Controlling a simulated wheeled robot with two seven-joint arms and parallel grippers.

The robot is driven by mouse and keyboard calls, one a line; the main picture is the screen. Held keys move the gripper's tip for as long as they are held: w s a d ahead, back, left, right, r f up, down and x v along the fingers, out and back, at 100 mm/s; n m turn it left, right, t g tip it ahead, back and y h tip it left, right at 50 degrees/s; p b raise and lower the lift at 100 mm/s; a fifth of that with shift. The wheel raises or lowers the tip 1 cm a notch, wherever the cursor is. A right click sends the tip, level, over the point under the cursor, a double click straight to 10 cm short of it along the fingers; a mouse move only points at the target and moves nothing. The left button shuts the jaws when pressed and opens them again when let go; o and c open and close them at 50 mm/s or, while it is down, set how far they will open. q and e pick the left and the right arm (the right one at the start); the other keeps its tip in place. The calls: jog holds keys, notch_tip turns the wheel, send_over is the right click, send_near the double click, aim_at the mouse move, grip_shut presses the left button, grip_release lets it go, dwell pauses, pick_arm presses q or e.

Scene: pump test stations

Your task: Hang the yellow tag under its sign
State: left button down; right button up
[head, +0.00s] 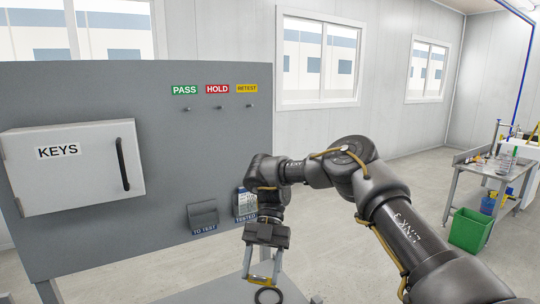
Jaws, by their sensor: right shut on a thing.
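My right gripper (262,278) points down at the bottom centre, shut on the yellow tag (262,281). Only a narrow yellow strip of the tag shows between the fingertips. A dark ring (268,295) shows just below it; I cannot tell whether it is joined to the tag. The yellow RETEST sign (247,88) is on the upper grey board, right of the green PASS sign (184,90) and the red HOLD sign (217,89). A bare peg (251,105) sticks out under RETEST. The tag is well below and apart from it. My left gripper is out of view.
The grey board (100,90) carries a KEYS cabinet (75,185), a TO TEST holder (203,214) and a TESTED holder (246,209) partly behind my right arm. Bare pegs (187,109) (220,107) sit under PASS and HOLD. A green bin (470,231) stands far right.

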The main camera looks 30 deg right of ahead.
jog(key=shift+w+d+r+m+t+y, duration=0.1)
jog(key=shift+d+r+m+t+y, duration=0.15)
jog(key=shift+r+m+y, duration=0.2)
jog(key=shift+w+d+r+m+t+y, duration=0.1)
jog(key=shift+d+r+m+t+y, duration=0.2)
jog(key=shift+m, duration=0.25)
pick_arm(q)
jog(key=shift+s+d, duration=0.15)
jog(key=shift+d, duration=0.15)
pick_arm(e)
jog(key=s+d+r+m+t, duration=0.3)
jog(key=r+m+t, duration=0.3)
jog(key=r, duration=0.4)
jog(key=s+d+r+m+t, duration=0.3)
jog(key=d+r+m+t, duration=0.3)
jog(key=r, duration=0.5)
jog(key=s+d+r+m+t, duration=0.3)
jog(key=r+m+t, duration=0.4)
jog(key=r, duration=0.4)
jog(key=shift+s+d+m+t, duration=0.15)
jog(key=shift+d+m+t, duration=0.15)
jog(key=shift+d+t, duration=0.55)
